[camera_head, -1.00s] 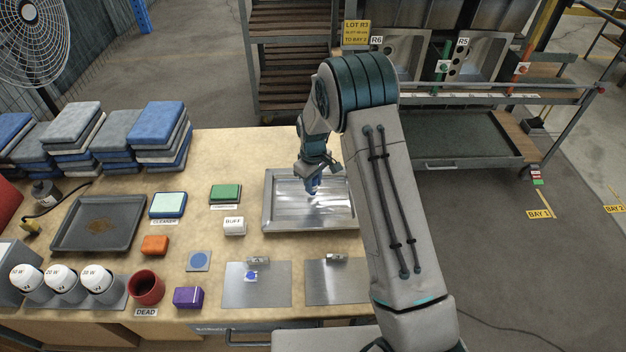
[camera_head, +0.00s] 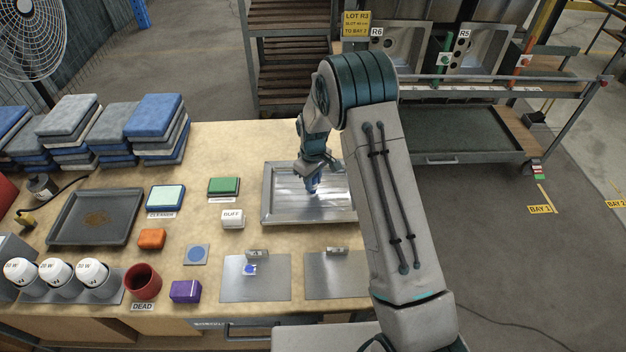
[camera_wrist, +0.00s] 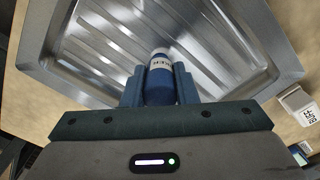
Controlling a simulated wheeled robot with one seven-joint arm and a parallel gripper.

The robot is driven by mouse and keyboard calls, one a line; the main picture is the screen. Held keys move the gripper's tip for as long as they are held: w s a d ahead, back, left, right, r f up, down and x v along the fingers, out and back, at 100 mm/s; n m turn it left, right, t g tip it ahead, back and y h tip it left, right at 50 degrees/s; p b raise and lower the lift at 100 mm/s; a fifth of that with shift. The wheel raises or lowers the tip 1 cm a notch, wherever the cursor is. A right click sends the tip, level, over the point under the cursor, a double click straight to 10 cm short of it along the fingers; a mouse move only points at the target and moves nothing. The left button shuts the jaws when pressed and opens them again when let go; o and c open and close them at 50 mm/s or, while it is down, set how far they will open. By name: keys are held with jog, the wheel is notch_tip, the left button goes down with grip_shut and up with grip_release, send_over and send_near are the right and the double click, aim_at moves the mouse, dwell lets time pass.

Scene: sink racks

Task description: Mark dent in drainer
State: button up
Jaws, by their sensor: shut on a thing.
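The drainer (camera_head: 283,213) is a shiny metal panel with a raised rim and ribs, lying on the table right of centre. It fills the top of the wrist view (camera_wrist: 105,45). My gripper (camera_head: 311,184) is over the drainer, pointing down. In the wrist view my gripper (camera_wrist: 160,85) is shut on a blue marker (camera_wrist: 160,75) with a pale band and partly readable lettering. The marker's far end is toward the drainer's ribbed surface. I cannot tell whether it touches. I cannot make out a dent or a mark on the metal.
A white buff block (camera_head: 232,218) and a green block (camera_head: 224,186) stand left of the drainer. Metal plates with clips (camera_head: 255,285) lie in front. A dark tray (camera_head: 95,217), a red cup (camera_head: 143,281) and stacked cloths (camera_head: 155,130) are farther left.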

jog(key=shift+f+b, duration=0.6)
jog(key=shift+b, duration=0.05)
dwell(1.8)
jog(key=shift+r, duration=0.15)
jog(key=shift+r+p, duration=1.6)
jog(key=shift+r, duration=1.8)
